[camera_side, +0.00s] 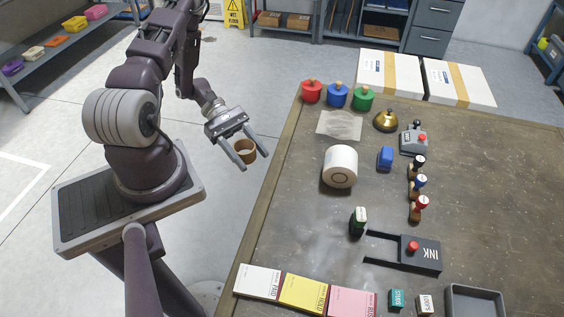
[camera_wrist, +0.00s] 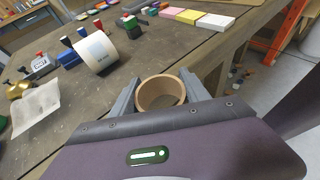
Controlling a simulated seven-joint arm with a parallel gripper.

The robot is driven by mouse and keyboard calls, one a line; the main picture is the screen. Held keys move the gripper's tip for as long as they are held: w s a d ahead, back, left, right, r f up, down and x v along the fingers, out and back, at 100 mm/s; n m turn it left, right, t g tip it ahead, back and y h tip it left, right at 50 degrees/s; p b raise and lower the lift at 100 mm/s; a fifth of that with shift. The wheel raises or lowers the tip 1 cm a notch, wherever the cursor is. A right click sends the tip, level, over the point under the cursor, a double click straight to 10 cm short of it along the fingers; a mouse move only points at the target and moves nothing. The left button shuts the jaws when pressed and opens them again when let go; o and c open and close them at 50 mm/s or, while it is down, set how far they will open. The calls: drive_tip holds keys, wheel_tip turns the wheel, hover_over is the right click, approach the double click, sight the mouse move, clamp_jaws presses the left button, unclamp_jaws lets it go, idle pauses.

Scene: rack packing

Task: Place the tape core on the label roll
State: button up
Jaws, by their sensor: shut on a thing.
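The tape core is a short brown cardboard ring (camera_side: 245,152). My gripper (camera_side: 249,153) is shut on it and holds it in the air, left of the table's edge. The wrist view also shows the tape core (camera_wrist: 160,95) between the two fingers (camera_wrist: 158,92), its open end facing the camera. The label roll (camera_side: 340,166) is a thick white roll on the table, to the right of my gripper and apart from it. It also shows in the wrist view (camera_wrist: 97,54), up and left of the tape core.
Red, blue and green knobbed pots (camera_side: 337,96) stand at the table's far left corner. A clear sheet (camera_side: 340,125) lies behind the label roll. A blue block (camera_side: 385,158) and several stamps (camera_side: 418,186) are to its right. An ink pad (camera_side: 412,252) and coloured pads (camera_side: 303,292) lie nearer.

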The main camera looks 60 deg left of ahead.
drive_tip(key=w+d+r, duration=0.2)
drive_tip(key=w+r, duration=0.1)
drive_tip(key=w, duration=0.2)
drive_tip(key=w+d+r, duration=0.3)
drive_tip(key=w, duration=0.3)
wheel_tip(320, 180, up, 9)
hover_over(349, 161)
drive_tip(key=shift+g, duration=0.3)
wheel_tip(349, 161, down, 10)
drive_tip(key=shift+d+r, duration=0.1)
drive_tip(key=shift+r, duration=0.1)
drive_tip(key=shift+f, duration=0.1)
drive_tip(key=o, duration=1.4)
drive_tip(key=shift+f, duration=0.1)
drive_tip(key=shift+c, duration=0.2)
